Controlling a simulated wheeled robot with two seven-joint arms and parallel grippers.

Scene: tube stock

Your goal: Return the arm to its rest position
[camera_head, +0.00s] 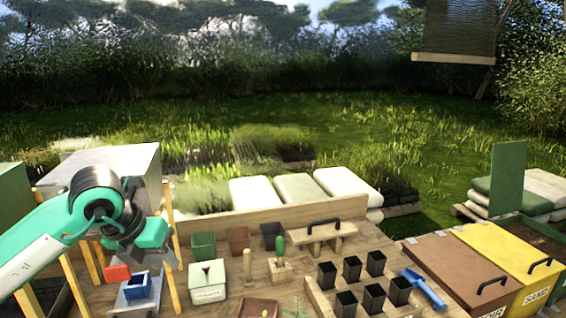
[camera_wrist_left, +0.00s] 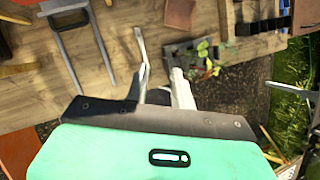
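My left arm comes in from the left in the head view, teal with a dark grey wrist. My left gripper (camera_head: 160,248) hangs over the left part of the wooden bench, above and beside a blue square pot; its fingers are hard to make out there. In the left wrist view the two pale fingers of the left gripper (camera_wrist_left: 160,62) stand apart with nothing visible between them. My right gripper is not in view.
The blue pot (camera_head: 137,287) stands near the arm. A white box (camera_head: 208,282), a green pot (camera_head: 203,246), a wooden rack (camera_head: 322,299) of black pots and a blue scoop (camera_head: 424,288) are on the bench. Brown (camera_head: 455,270) and yellow (camera_head: 510,262) bins stand right.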

